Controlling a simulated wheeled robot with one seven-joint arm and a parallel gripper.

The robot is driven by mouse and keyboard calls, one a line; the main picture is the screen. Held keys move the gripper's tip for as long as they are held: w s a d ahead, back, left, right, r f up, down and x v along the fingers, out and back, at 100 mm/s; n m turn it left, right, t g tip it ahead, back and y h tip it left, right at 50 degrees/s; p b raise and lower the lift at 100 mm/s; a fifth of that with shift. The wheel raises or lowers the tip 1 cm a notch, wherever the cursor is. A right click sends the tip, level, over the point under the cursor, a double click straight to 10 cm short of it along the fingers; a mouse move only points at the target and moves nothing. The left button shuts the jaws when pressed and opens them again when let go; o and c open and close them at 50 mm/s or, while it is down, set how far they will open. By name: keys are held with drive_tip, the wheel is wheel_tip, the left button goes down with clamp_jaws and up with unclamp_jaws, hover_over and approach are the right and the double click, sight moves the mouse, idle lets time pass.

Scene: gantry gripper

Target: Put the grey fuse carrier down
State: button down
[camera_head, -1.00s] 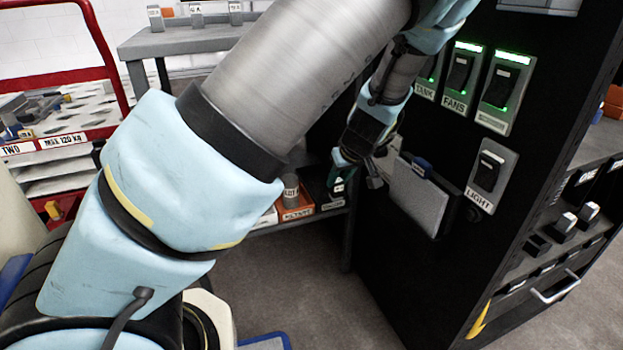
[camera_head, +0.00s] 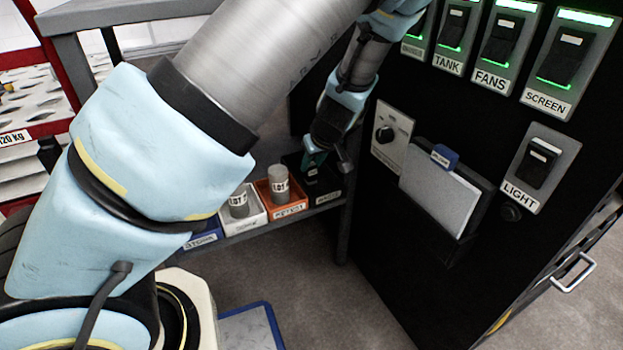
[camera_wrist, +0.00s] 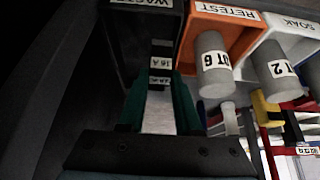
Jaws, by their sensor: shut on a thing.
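My gripper (camera_wrist: 158,90) is shut on the grey fuse carrier (camera_wrist: 160,70), whose white "16 A" label shows between the green fingers in the wrist view. Most of the carrier's body is dark and hard to make out. The carrier is at the black bin labelled WASTE (camera_wrist: 113,50); whether it touches the bin floor I cannot tell. In the head view my gripper (camera_head: 313,160) points down at the black bin (camera_head: 334,191), and the carrier is too small and dark to make out.
Beside it stand an orange RETEST bin (camera_head: 287,210) and a white SOAK bin (camera_head: 252,222), each holding a grey cylinder, then a blue bin (camera_head: 203,239). The black switch panel (camera_head: 390,250) rises close on the right, with a document holder (camera_head: 440,195).

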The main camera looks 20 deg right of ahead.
sight(313, 175)
drive_tip(key=shift+f+b, duration=0.65)
drive_tip(key=shift+f, duration=1.35)
drive_tip(key=shift+f, duration=0.1)
drive_tip(key=c, duration=0.6)
unclamp_jaws()
drive_tip(key=p+v, duration=0.5)
drive_tip(key=v, duration=0.7)
drive_tip(key=shift+s, duration=0.1)
